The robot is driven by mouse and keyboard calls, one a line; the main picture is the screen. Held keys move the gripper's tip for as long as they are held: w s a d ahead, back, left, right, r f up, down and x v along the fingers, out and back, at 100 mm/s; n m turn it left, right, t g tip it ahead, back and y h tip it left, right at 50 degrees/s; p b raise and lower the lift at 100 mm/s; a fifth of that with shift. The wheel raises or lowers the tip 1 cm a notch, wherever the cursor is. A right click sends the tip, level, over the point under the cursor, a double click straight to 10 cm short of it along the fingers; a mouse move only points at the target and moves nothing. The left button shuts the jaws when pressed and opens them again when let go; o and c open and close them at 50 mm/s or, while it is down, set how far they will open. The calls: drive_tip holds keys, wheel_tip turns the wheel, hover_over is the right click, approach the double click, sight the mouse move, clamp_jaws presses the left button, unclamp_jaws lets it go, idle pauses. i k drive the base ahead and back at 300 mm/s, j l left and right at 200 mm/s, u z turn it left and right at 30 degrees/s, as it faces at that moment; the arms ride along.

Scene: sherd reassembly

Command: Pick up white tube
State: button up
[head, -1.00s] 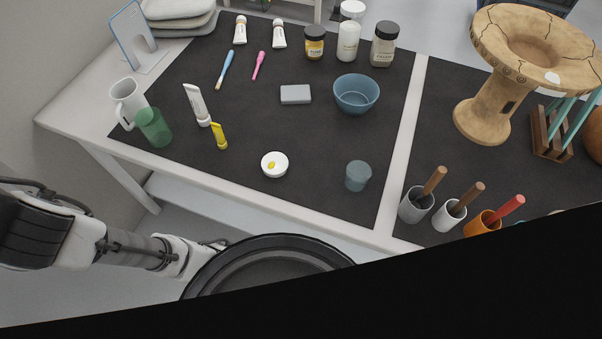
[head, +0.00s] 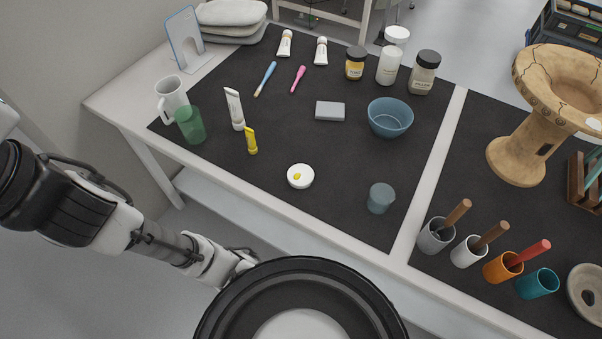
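A larger white tube (head: 234,108) is on the left part of the black mat, next to a small yellow tube (head: 251,141). Two smaller white tubes with coloured bands lie at the back of the mat, the left one (head: 285,43) and the right one (head: 321,51). My arm comes in from the left, below the table edge. Its far end, with my gripper (head: 243,262), is small and partly hidden behind my round black body part. It is well apart from all the tubes, and its fingers cannot be made out.
A white mug (head: 172,97) and a green cup (head: 190,125) stand left of the larger tube. A white dish (head: 300,176), grey block (head: 330,111), blue bowl (head: 390,118) and blue-grey cup (head: 381,198) are to the right. The table's front edge (head: 290,220) lies between arm and mat.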

sight(232, 97)
drive_tip(key=i+u, duration=0.25)
drive_tip(key=u, duration=0.2)
drive_tip(key=i+l+u, duration=0.15)
drive_tip(key=i+u, duration=0.15)
drive_tip(key=u, duration=0.15)
